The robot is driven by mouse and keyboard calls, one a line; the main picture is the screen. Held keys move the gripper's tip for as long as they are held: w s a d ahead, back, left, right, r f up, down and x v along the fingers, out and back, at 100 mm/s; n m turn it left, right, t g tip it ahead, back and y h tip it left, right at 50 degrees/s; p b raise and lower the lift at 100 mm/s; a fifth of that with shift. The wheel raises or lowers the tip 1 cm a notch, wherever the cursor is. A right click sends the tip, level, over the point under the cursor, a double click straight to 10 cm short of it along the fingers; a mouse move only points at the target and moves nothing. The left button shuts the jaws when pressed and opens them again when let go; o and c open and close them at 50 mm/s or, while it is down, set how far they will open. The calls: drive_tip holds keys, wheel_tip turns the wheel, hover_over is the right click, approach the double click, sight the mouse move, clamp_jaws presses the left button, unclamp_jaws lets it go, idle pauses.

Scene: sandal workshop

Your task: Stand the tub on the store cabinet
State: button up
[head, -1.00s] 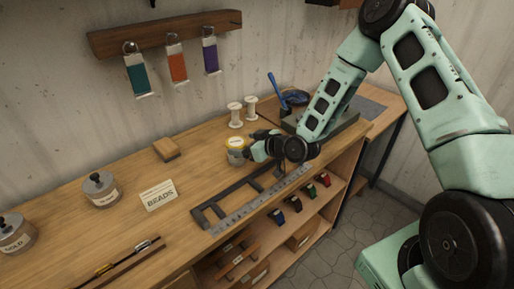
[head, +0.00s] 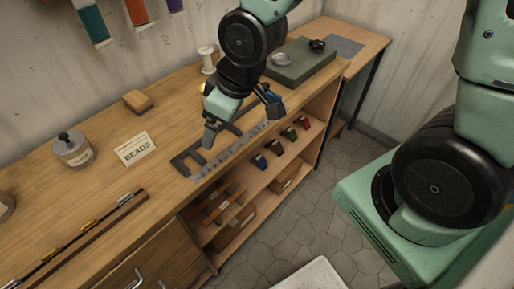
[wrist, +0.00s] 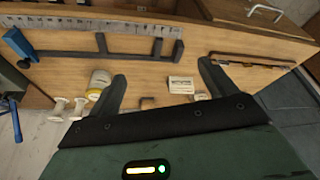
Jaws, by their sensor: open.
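A small white tub with a yellow lid (wrist: 99,80) stands on the wooden bench; in the head view only a yellow sliver of it (head: 203,88) shows behind my arm. My gripper (head: 243,125) points down over the dark metal frame near the bench's front edge, jaws apart. In the wrist view my gripper (wrist: 163,70) has nothing between its fingers, and the tub is outside them, beside the left finger. A lidded jar (head: 73,150) with a dark knob stands further left on the bench. I cannot tell which surface is the store cabinet.
A BEADS card (head: 136,149) and a wooden block (head: 138,101) lie on the bench. A ruler (wrist: 95,22) lies along the dark frame. White spools (head: 208,60) stand behind my arm. Open shelves (head: 245,195) are below, and a white surface (head: 310,277) is at the bottom. The floor (head: 300,215) beside the shelves is clear.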

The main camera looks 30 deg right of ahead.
drive_tip(key=s+r+g+h, duration=0.1)
drive_tip(key=s+r, duration=0.1)
drive_tip(key=s, duration=0.5)
drive_tip(key=s+r+g+h, duration=0.1)
drive_tip(key=s+r+g, duration=0.1)
drive_tip(key=s, duration=0.6)
drive_tip(key=shift+r, duration=0.85)
drive_tip(key=shift+w, duration=0.1)
drive_tip(key=shift+f+b, duration=0.45)
